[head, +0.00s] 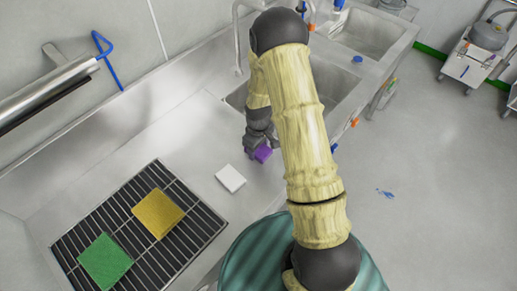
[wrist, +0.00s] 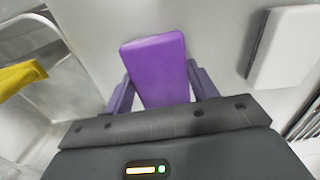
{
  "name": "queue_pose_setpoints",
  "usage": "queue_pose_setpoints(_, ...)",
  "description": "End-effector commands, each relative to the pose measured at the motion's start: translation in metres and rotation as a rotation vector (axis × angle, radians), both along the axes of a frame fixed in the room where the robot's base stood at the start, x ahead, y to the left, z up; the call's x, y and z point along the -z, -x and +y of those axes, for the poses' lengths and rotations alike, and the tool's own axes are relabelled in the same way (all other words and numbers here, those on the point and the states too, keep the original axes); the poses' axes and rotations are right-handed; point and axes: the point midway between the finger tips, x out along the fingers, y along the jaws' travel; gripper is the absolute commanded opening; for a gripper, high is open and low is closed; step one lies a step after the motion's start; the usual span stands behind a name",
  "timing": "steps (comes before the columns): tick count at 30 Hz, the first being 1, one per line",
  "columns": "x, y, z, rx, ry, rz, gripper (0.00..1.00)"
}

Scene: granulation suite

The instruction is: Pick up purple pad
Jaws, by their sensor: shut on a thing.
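The purple pad (wrist: 157,68) is a flat block between the two fingers of my gripper (wrist: 160,90) in the wrist view. The fingers touch its two sides, so my gripper is shut on it. In the head view the purple pad (head: 263,153) shows at the end of my arm, just left of the sink basin. My gripper (head: 258,143) is mostly seen from above there, with its fingers partly hidden. I cannot tell whether the pad touches the counter.
A white pad (head: 230,178) lies on the steel counter close by. A black rack (head: 193,248) at lower left bears a yellow pad (head: 158,213) and a green pad (head: 105,261). A sink basin (head: 343,85) and a curved faucet (head: 237,40) are beside my arm.

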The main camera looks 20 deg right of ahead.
Motion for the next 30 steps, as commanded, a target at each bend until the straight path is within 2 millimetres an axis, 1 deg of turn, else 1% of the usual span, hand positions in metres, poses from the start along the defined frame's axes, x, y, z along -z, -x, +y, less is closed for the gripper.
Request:
queue_pose_setpoints(5, -0.013, -0.001, 0.0, 0.0, 0.0, -0.004, 0.34)
queue_pose_setpoints(8, -0.026, -0.001, 0.0, 0.001, 0.0, -0.005, 0.34)
queue_pose_setpoints(15, -0.068, -0.001, 0.0, 0.0, 0.0, -0.006, 0.34)
queue_pose_setpoints(20, -0.09, -0.001, 0.0, 0.0, 0.0, -0.004, 0.34)
queue_pose_setpoints(24, -0.098, 0.0, 0.0, 0.0, 0.001, -0.001, 0.34)
queue_pose_setpoints(30, -0.099, 0.0, 0.0, 0.0, 0.0, 0.0, 0.34)
